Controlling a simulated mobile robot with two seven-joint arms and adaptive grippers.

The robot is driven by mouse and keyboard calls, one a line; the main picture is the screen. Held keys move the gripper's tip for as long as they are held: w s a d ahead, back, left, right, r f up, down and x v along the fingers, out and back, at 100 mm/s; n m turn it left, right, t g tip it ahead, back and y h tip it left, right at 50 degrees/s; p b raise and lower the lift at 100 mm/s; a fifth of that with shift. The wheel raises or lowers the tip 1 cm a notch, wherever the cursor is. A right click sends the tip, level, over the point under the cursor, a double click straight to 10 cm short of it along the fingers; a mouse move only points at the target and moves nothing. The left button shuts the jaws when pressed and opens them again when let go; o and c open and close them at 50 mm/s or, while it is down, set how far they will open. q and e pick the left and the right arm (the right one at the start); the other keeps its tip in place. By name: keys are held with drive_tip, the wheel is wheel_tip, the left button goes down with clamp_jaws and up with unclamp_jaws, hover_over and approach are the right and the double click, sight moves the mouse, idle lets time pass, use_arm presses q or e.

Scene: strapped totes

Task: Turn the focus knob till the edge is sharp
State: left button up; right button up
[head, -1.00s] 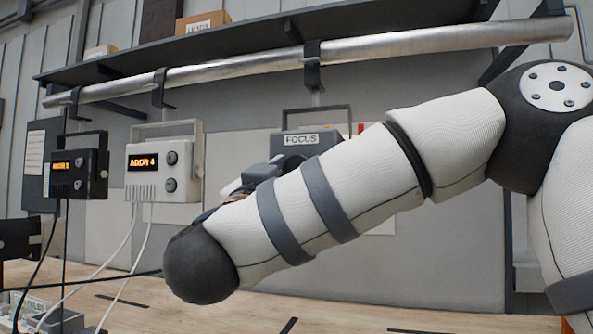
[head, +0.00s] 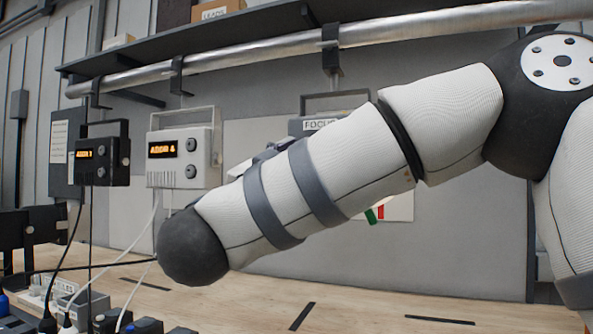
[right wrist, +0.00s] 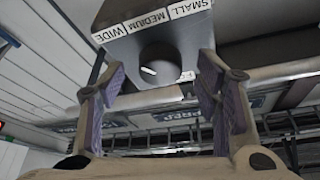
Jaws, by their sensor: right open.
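The focus unit (head: 299,126), a grey box with a FOCUS label and a handle, hangs on the back wall, mostly hidden behind my right arm in the head view. In the right wrist view its dark casing (right wrist: 150,20) carries SMALL, MEDIUM and WIDE labels. A dark round knob (right wrist: 160,60) with a pale mark sticks out of it. My right gripper (right wrist: 162,75) is open, its fingers on either side of the knob with gaps visible. The arm hides this gripper in the head view. I cannot make out my left gripper.
Two display boxes hang to the left, a white one (head: 203,148) and a black one (head: 116,176), with cables hanging down. A metal rail (head: 250,52) runs above. A white card (head: 400,207) with green and red marks is partly behind my arm. The wooden bench (head: 380,300) is mostly clear at right.

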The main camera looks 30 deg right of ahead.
drive_tip(key=v, duration=1.1)
